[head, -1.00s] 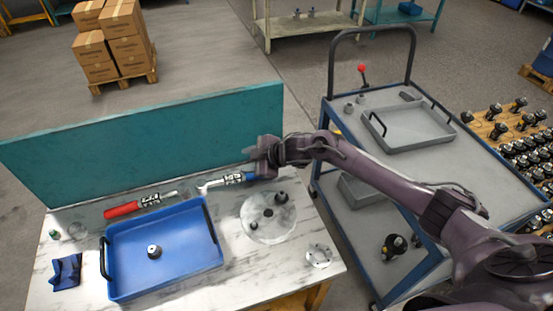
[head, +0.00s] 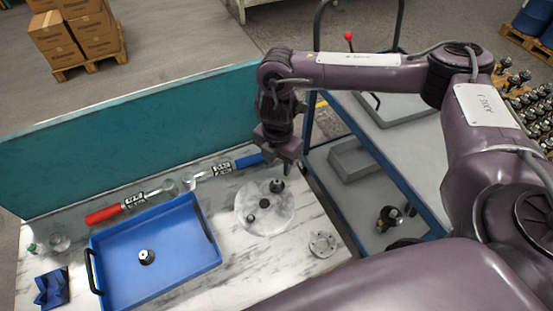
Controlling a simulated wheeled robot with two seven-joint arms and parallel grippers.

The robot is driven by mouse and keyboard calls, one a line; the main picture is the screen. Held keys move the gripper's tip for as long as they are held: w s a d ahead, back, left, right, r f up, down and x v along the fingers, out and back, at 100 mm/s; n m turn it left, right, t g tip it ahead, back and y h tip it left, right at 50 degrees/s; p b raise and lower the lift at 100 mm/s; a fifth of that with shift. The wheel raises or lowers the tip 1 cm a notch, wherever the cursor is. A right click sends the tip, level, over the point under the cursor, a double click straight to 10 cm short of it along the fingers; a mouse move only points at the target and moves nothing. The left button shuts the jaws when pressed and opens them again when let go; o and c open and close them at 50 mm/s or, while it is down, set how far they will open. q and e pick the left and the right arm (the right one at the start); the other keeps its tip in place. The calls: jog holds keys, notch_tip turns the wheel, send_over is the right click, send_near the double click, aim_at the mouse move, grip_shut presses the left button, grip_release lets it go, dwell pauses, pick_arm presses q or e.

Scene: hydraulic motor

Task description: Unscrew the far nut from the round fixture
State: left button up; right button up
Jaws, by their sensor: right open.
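The round fixture (head: 278,219) is a pale grey disc lying on the marble-look bench top. The far nut (head: 277,186) is a dark piece standing at the disc's far edge. Two more dark spots show on the disc, one near its middle and one nearer its front left. My right gripper (head: 288,168) points down just behind and slightly right of the far nut in the picture, apparently above it. It is open and holds nothing visible. Its fingertips are small here, and I cannot tell their exact height. My left gripper is out of view.
A small flange (head: 322,244) lies front right. A teal panel (head: 130,140) closes the bench's back.

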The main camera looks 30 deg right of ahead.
aim_at(277, 181)
notch_tip(277, 181, down, 4)
jog(key=b, duration=0.2)
jog(key=shift+w+r+b, duration=0.1)
jog(key=shift+r+b, duration=0.05)
jog(key=shift+b, duration=0.25)
notch_tip(277, 181, down, 3)
jog(key=shift+r+b, duration=0.15)
jog(key=shift+b, duration=0.6)
jog(key=shift+f, duration=0.55)
